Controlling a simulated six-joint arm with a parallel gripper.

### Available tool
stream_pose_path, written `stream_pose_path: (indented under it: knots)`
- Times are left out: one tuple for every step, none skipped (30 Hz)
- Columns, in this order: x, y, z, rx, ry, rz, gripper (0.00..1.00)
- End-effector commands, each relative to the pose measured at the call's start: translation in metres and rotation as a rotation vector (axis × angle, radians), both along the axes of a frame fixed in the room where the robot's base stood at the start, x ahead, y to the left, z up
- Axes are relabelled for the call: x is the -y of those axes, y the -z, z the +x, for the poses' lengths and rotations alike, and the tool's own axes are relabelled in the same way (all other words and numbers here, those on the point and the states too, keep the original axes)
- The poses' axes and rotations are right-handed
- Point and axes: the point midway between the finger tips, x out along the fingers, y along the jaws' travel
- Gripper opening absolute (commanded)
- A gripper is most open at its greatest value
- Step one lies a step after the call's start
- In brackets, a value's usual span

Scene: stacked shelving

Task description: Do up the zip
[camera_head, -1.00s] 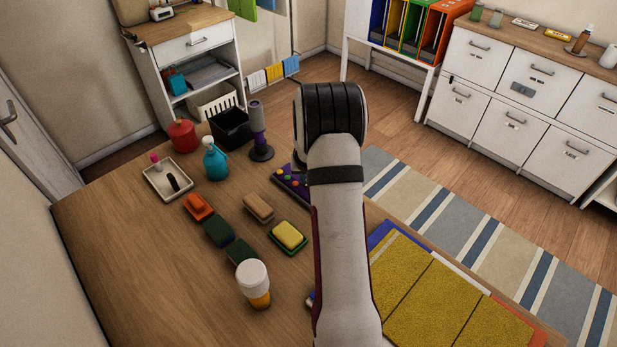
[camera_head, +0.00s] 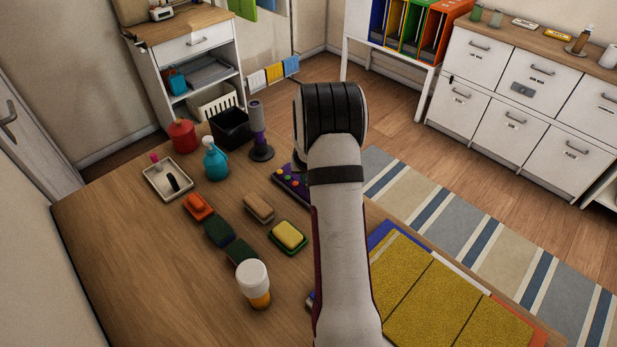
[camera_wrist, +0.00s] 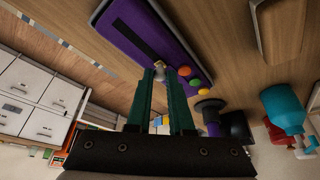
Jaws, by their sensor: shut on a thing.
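The purple zip board (camera_head: 291,186) lies on the wooden table and is partly hidden behind my arm in the head view. The wrist view shows the board (camera_wrist: 118,42) with a long black zip strip (camera_wrist: 133,37) and several round coloured buttons at one end. My gripper (camera_wrist: 163,70) has green fingers. They are shut on the small pale zip pull (camera_wrist: 159,65) at the button end of the strip. The fingers hide most of the pull. My gripper is hidden behind my arm in the head view.
Sponges (camera_head: 289,236), a white-capped jar (camera_head: 253,284), a teal bottle (camera_head: 215,160) and a purple-and-grey stand (camera_head: 259,135) are left of my arm. A tray (camera_head: 167,179) stands farther left. Yellow folders (camera_head: 440,300) lie to the right. The table's front left is clear.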

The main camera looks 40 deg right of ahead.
Motion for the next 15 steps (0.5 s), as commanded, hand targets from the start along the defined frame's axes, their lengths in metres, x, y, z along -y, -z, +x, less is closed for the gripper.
stream_pose_path:
  knots:
    - [0.0,0.0,0.0,0.001,0.0,-0.001,0.0]
    - [0.0,0.0,0.0,0.001,0.0,-0.001,0.0]
    - [0.0,0.0,0.0,0.001,0.0,-0.001,0.0]
    - [0.0,0.0,0.0,0.001,0.0,-0.001,0.0]
    - [0.0,0.0,0.0,0.001,0.0,-0.001,0.0]
    - [0.0,0.0,0.0,0.001,0.0,-0.001,0.0]
    - [0.0,0.0,0.0,0.001,0.0,-0.001,0.0]
    - [0.0,0.0,-0.002,0.0,0.001,0.0,0.0]
    - [0.001,0.0,-0.007,0.001,0.002,0.001,0.0]
    - [0.001,0.0,-0.012,0.0,0.001,0.001,0.0]
    - [0.001,0.0,-0.018,0.0,0.003,0.002,0.0]
    - [0.002,-0.001,-0.027,-0.001,0.003,0.001,0.0]
    - [0.002,0.0,-0.033,0.0,0.004,0.001,0.0]
    - [0.002,0.0,-0.04,0.0,0.004,0.002,0.0]
    - [0.002,0.0,-0.048,0.0,0.004,0.002,0.0]
